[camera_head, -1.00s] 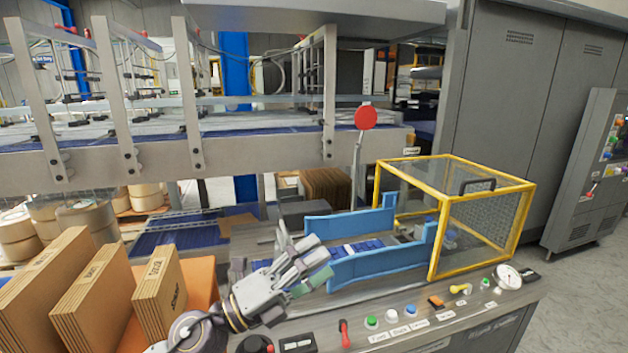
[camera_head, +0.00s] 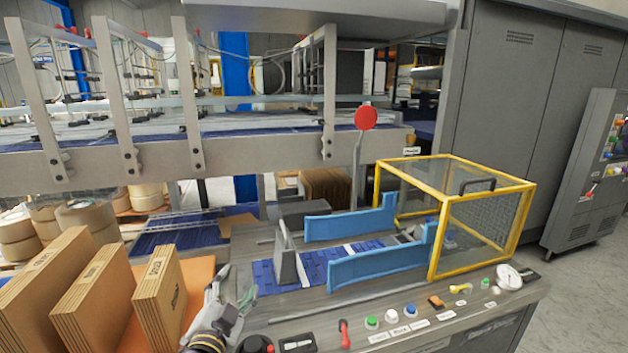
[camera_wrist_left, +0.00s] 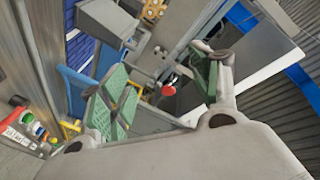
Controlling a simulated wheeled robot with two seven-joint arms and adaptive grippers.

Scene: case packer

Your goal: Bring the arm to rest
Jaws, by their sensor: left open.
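My left gripper (camera_head: 232,300) is at the bottom of the head view, between the wooden blocks and the control panel. It is open and empty, with its fingers pointing up. In the left wrist view its green-padded fingers (camera_wrist_left: 160,95) stand apart with nothing between them. It is clear of the blue-railed conveyor (camera_head: 380,268). My right gripper is not in view.
Several labelled wooden blocks (camera_head: 160,300) stand at the left on an orange surface (camera_head: 197,285). A yellow-framed guard cage (camera_head: 482,235) is at the right. Buttons, a red lever (camera_head: 344,334) and a gauge (camera_head: 508,275) line the front panel. A red disc (camera_head: 366,118) stands on a post.

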